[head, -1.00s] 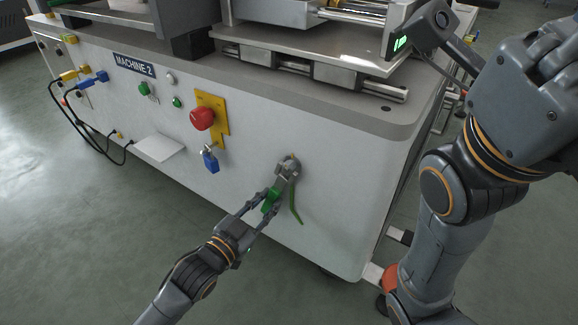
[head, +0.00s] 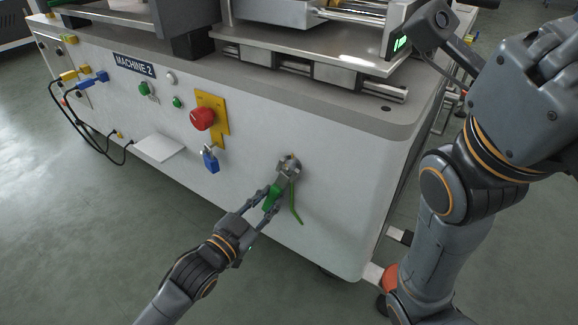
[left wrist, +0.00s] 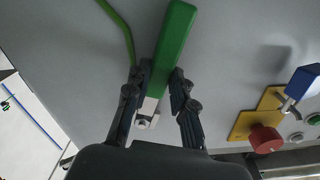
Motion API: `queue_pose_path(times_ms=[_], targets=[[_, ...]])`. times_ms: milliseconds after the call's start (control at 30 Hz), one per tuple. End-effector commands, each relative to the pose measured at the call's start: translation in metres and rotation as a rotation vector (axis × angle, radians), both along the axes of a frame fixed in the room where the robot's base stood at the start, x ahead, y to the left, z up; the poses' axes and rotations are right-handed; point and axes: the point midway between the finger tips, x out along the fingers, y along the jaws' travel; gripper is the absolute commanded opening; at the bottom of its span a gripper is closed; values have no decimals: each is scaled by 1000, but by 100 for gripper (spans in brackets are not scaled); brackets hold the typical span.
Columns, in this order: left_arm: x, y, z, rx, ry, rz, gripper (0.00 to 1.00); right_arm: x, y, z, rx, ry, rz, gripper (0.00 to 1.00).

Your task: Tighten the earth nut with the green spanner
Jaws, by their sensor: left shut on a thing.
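The green spanner has a green handle (head: 272,198) and a grey metal head (head: 286,170), which lies against the lower front panel of the machine. My left gripper (head: 268,200) is shut on the handle. In the left wrist view the green handle (left wrist: 175,45) runs between the two fingers, with a bare steel end (left wrist: 147,113) nearer the palm. The earth nut cannot be made out; the spanner head covers that spot. A green earth lead (head: 296,204) hangs beside the spanner on its right.
The white machine panel (head: 340,215) is clear around the spanner. Up and left are a red knob (head: 203,118) on a yellow plate, a blue padlock (head: 211,160) and a white shelf (head: 160,147). Black cables with yellow and blue plugs hang at the far left.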

Motion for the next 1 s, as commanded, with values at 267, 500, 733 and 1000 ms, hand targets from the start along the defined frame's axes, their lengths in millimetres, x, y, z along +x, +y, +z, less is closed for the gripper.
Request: queue_pose_path(times_ms=[267, 500, 733, 1000], targets=[[-1, -1, 5, -1, -2, 0, 0, 0, 0, 0, 0, 0, 0, 0], [0, -1, 6, 4, -5, 0, 0, 0, 0, 0, 0, 0, 0, 0], [3, 4, 9, 59, -46, 0, 0, 0, 0, 0, 0, 0, 0, 0], [8, 10, 12, 131, -97, 0, 0, 0, 0, 0, 0, 0, 0, 0]])
